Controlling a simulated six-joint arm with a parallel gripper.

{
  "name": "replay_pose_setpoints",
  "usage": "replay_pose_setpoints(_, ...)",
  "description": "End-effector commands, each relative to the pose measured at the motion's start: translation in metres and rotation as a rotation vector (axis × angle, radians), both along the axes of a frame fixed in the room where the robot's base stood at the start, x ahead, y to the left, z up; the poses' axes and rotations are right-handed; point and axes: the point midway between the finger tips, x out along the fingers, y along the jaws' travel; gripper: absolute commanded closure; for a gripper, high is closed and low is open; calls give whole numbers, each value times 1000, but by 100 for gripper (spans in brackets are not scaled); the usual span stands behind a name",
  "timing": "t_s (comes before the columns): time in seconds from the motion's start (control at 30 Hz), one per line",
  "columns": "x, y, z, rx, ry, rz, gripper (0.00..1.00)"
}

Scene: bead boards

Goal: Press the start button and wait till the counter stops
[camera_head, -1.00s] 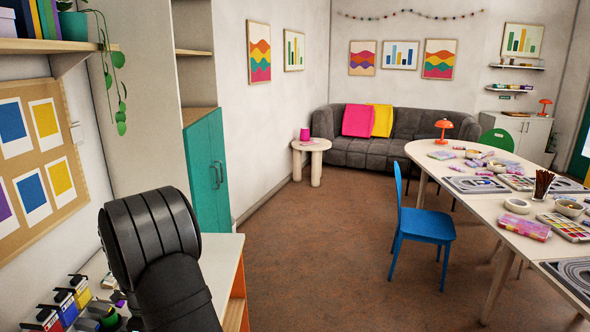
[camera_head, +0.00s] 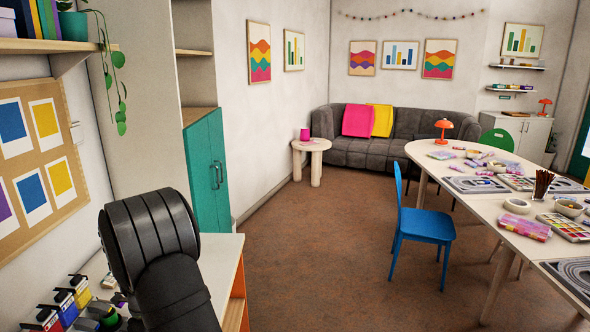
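I cannot make out a start button or a counter in this view. My gripper is out of view; only a black link of my arm shows, at the lower left. It stands in front of a pale worktop (camera_head: 222,262) and hides much of it. The part of the worktop nearest me is cut off by the lower picture edge.
A pinboard (camera_head: 72,188) hangs above. A blue chair (camera_head: 425,226) stands by a long table (camera_head: 480,222) with bead boards (camera_head: 477,185). The brown floor (camera_head: 325,270) between is clear.

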Motion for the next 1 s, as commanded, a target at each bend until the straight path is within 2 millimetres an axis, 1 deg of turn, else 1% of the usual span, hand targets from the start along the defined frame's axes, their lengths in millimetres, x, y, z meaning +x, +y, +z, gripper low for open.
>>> replay_pose_setpoints(0.6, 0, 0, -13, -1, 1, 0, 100)
replay_pose_setpoints(0.83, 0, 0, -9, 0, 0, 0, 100)
replay_pose_setpoints(1.0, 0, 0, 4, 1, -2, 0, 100)
